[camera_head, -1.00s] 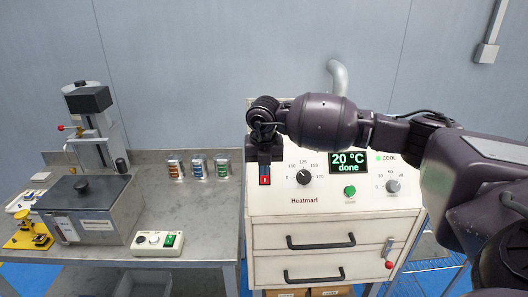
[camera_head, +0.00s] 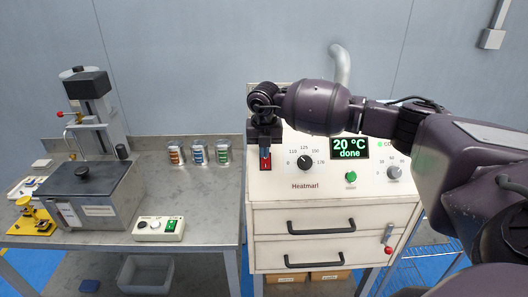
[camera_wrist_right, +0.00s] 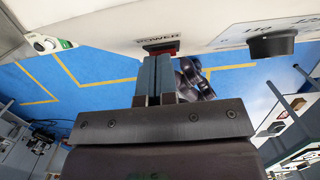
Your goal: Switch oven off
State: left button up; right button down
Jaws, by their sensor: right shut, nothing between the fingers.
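The oven is the white Heatmarl cabinet (camera_head: 318,216). Its green display (camera_head: 349,148) reads 20 °C, done. The red power switch (camera_head: 265,164) is at the left of the sloped panel; in the right wrist view the red switch (camera_wrist_right: 160,47) sits under the label POWER. My right gripper (camera_head: 265,147) is shut and empty, with its fingertips right at the switch. The shut fingers (camera_wrist_right: 153,62) partly cover the switch in the wrist view, and I cannot tell whether they touch it. My left gripper is in neither view.
The panel also holds a black temperature knob (camera_head: 305,163), a green button (camera_head: 351,176) and a grey timer knob (camera_head: 394,172).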

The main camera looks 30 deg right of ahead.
jog(key=shift+w+d+f, duration=0.1)
jog(key=shift+w+f, duration=0.05)
jog(key=shift+w, duration=0.05)
jog(key=shift+s, duration=0.1)
jog(key=shift+s+a+p, duration=0.25)
jog(key=shift+s+p, duration=0.05)
jog(key=shift+s, duration=0.05)
jog(key=shift+s+a+f, duration=0.15)
jog(key=shift+s+a, duration=0.05)
jog(key=shift+s, duration=0.1)
